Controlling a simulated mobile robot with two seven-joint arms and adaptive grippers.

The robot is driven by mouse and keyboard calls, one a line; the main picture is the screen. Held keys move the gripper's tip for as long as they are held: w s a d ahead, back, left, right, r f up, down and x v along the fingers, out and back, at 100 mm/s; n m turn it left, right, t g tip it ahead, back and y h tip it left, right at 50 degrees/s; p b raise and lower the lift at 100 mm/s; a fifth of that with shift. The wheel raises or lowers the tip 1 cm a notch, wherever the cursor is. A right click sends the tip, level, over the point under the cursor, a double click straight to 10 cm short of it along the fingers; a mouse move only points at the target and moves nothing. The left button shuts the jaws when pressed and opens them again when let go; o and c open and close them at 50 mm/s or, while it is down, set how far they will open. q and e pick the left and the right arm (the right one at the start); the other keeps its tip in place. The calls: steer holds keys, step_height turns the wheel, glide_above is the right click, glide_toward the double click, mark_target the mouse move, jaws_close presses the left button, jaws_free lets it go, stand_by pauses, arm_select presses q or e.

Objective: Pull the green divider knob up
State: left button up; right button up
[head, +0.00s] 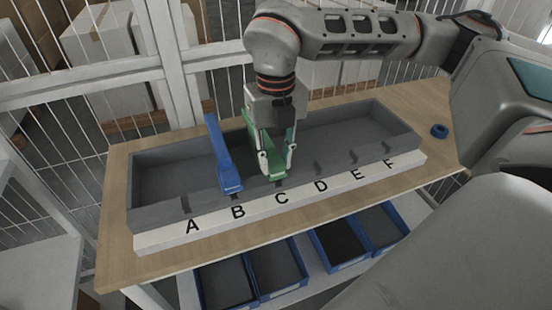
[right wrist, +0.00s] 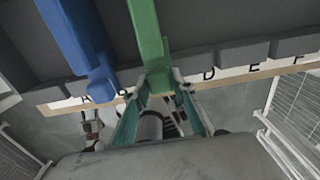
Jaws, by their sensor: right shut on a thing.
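The green divider (head: 254,145) stands across the grey trough (head: 159,211) at the slot marked C. Its knob end faces the lettered front strip, and the green divider also shows in the right wrist view (right wrist: 147,35). My right gripper (head: 277,168) comes down from above with one finger on each side of the green knob and is shut on it. The fingers partly hide the knob in the head view. My left gripper is in neither view.
A blue divider (head: 222,155) stands close by on the left at slot B. Slots D to F hold no divider. A blue ring (head: 439,131) lies on the wooden table (head: 118,232) at the right. Blue bins (head: 339,245) sit on a shelf below. A white mesh fence stands behind.

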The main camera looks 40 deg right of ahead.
steer(key=shift+r+p, duration=0.4)
steer(key=shift+r, duration=0.3)
steer(key=shift+f, duration=0.1)
steer(key=o, duration=0.9)
